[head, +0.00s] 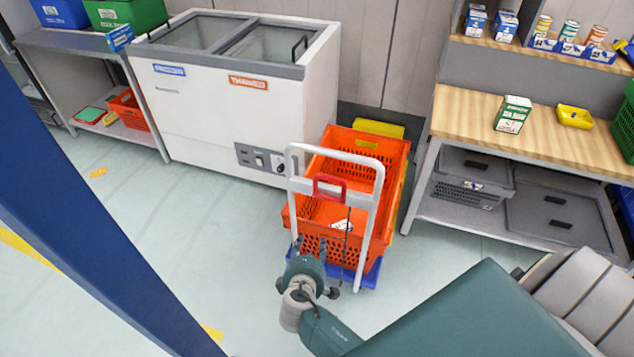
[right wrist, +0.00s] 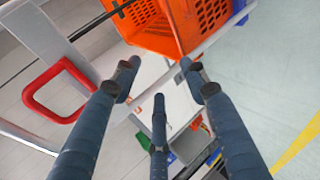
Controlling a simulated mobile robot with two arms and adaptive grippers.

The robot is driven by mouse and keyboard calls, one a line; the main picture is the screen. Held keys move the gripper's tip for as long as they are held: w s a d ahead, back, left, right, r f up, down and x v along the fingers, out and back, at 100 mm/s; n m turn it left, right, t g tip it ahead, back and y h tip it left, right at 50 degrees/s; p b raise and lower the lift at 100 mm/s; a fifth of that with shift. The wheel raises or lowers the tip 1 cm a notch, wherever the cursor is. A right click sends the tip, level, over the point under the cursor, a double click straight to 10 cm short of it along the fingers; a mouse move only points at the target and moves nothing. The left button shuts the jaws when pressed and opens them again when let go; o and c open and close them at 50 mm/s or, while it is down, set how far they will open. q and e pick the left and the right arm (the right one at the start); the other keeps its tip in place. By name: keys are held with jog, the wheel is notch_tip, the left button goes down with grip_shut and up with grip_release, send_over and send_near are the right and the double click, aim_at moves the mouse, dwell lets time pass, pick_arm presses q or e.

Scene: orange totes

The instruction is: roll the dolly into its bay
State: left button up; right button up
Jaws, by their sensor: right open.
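The dolly has a blue base (head: 349,277) and a white push handle (head: 373,207) with a red grip (head: 329,187). It carries orange totes (head: 395,150) and stands partly in the gap between the freezer and the workbench. Yellow parts (head: 379,128) show behind and right of the totes; the bay's floor is mostly hidden. My right gripper (head: 318,252) is open and empty at the near side of the dolly, low by the handle. In the right wrist view, its spread fingers (right wrist: 158,78) point toward the handle frame and an orange tote (right wrist: 150,30), with the red grip (right wrist: 60,90) to the left. My left gripper is out of view.
The white chest freezer (head: 210,120) bounds the gap on the left, the wooden-topped workbench (head: 470,110) on the right. Grey bins (head: 470,175) sit under the bench. A dark blue beam (head: 70,200) crosses the left side. The floor (head: 180,220) before the freezer is clear.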

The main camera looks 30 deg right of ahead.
jog(key=w+d+r+t+h, duration=0.1)
jog(key=w+r+h, duration=0.1)
jog(key=r, duration=0.4)
jog(key=w+d+r+t+h, duration=0.1)
jog(key=w+d+r, duration=0.1)
jog(key=r, duration=0.4)
jog(key=m+h+b, duration=0.1)
jog(key=m+h, duration=0.1)
jog(key=h, duration=0.2)
send_near(332, 156)
jog(key=x, duration=0.3)
jog(key=shift+x, duration=3.4)
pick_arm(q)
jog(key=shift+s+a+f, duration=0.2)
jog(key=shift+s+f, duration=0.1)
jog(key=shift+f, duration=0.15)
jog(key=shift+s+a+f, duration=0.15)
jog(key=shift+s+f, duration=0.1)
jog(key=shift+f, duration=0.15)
pick_arm(e)
jog(key=shift+r, duration=0.1)
grip_shut()
